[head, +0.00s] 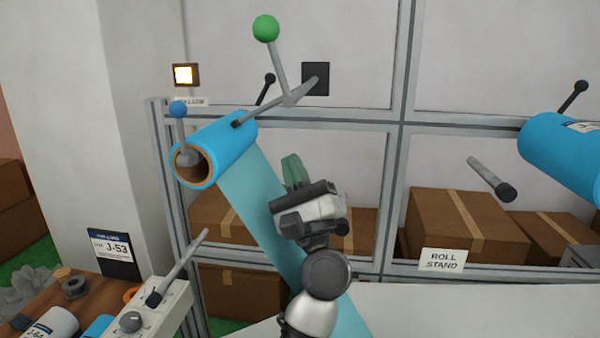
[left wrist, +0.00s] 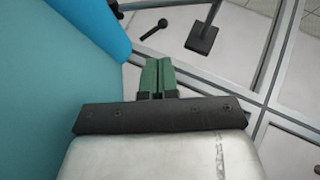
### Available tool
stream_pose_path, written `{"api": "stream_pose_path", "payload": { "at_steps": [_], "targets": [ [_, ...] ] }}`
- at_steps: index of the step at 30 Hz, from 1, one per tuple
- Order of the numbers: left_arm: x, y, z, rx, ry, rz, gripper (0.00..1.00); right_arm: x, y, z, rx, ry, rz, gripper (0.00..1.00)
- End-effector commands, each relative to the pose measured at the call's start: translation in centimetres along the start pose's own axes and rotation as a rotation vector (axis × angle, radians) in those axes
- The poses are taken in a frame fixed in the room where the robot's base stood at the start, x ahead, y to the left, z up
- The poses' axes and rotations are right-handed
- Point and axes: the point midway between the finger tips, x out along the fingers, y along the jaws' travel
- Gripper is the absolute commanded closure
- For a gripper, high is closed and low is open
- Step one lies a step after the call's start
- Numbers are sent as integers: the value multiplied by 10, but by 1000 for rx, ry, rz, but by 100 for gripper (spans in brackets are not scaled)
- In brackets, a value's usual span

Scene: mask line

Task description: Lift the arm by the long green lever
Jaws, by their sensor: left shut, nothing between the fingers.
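The long green lever is a grey rod with a green ball (head: 265,28) on its upper end, standing up and tilted slightly left. Its foot meets the grey arm (head: 305,92), which runs from a black wall plate (head: 316,79) toward the blue roll (head: 222,145). My left gripper (head: 292,172) has green fingers and is below the lever, apart from it. In the left wrist view the fingers (left wrist: 156,76) are together and empty. The wall plate (left wrist: 202,38) shows beyond them. The green ball is outside that view. My right gripper is not in view.
A blue-knobbed lever (head: 178,109) stands at the roll's near end. A black-knobbed lever (head: 266,88) sits behind the arm. The blue sheet (head: 265,210) hangs down behind my left arm. A second blue roll (head: 560,150) is at the right. Boxes (head: 465,225) stand behind the frame.

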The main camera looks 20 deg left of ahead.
Motion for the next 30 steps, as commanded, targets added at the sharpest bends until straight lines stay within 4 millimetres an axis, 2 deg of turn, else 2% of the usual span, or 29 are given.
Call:
{"api": "stream_pose_path", "payload": {
  "at_steps": [1, 3, 5, 9, 17, 27, 30],
  "targets": [
    [18, -3, 4, 1, -3, 1, 100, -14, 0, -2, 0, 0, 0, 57],
    [33, -3, 4, 2, -2, 0, 100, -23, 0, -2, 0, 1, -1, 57],
    [45, -3, 4, 2, -2, 0, 100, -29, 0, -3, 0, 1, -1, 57],
    [58, -2, 18, -1, 0, 2, 100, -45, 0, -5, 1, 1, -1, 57],
    [67, 0, 28, 1, 1, 0, 100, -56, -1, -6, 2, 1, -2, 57],
    [67, 0, 28, 0, 0, 0, 100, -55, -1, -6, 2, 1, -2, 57],
    [72, 4, 32, -3, -3, 3, 100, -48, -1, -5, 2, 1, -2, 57]
  ]
}}
